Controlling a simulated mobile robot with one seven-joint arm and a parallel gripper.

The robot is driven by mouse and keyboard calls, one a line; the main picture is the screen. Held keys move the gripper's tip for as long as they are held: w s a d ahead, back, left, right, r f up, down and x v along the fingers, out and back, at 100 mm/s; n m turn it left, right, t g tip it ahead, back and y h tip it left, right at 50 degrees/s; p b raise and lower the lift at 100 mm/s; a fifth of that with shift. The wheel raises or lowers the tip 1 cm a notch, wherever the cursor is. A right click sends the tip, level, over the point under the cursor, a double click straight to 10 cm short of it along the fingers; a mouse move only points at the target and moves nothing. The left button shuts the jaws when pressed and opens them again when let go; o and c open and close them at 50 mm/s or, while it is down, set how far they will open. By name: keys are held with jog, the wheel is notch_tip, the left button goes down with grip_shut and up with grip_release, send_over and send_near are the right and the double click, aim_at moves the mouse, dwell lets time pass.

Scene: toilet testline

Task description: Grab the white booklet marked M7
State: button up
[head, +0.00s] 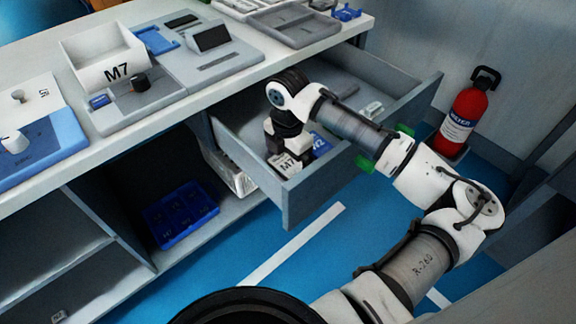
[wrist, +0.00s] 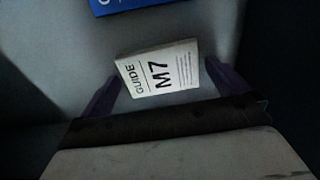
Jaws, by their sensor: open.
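The white booklet marked M7 (head: 287,164) lies in the open drawer (head: 296,196), near its front left corner. In the wrist view the booklet (wrist: 158,71) reads "GUIDE M7" and lies slightly turned. My gripper (wrist: 160,88) is open, with one dark finger on each side of the booklet. Small gaps seem to show between the fingers and the booklet's edges. In the head view my arm reaches down into the drawer, and my fingertips are hidden there.
A blue booklet (head: 319,143) lies beside the white one. A white bin marked M7 (head: 117,72) stands on the counter above. The drawer's side and front walls stand close around my gripper. A red fire extinguisher (head: 461,118) stands at the right.

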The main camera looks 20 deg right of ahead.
jog(key=shift+f, duration=0.1)
jog(key=c, duration=0.9)
